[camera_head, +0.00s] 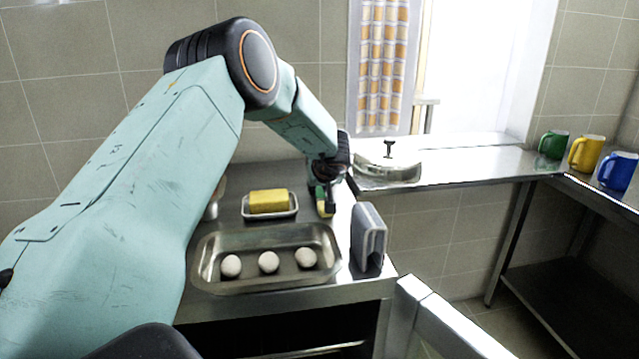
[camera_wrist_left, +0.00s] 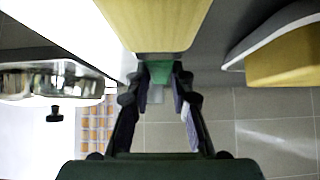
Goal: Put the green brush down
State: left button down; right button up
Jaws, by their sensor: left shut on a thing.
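My left gripper (camera_head: 327,192) is over the back right part of the steel counter (camera_head: 345,205), pointing down. It is shut on the green brush. The brush's pale yellow part (camera_head: 323,210) shows just below the fingers, close to the counter; I cannot tell whether it touches. In the left wrist view the brush's green part (camera_wrist_left: 160,70) sits between my left fingers (camera_wrist_left: 158,88), and its broad yellow part (camera_wrist_left: 150,22) lies beyond them. My right gripper is not in view.
A dish with a yellow block (camera_head: 268,201) is left of the gripper. A grey upright object (camera_head: 368,237) stands at the right edge. A steel lidded pot (camera_head: 388,170) and mugs (camera_head: 586,152) are farther right.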

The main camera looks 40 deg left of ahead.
aim_at(319, 199)
pick_arm(q)
jog(key=shift+s, duration=0.15)
jog(key=c, duration=1.3)
grip_release()
jog(key=shift+f, duration=0.15)
jog(key=shift+o, duration=0.6)
jog(key=shift+f+b, duration=0.1)
jog(key=shift+b, duration=0.65)
jog(key=v, duration=0.2)
jog(key=p+v, duration=0.1)
jog(key=v, duration=0.2)
jog(key=a+p+v, duration=0.1)
jog(key=v, duration=0.1)
jog(key=shift+s+r, duration=0.15)
jog(key=shift+r, duration=0.4)
jog(key=shift+s+d+r, duration=0.15)
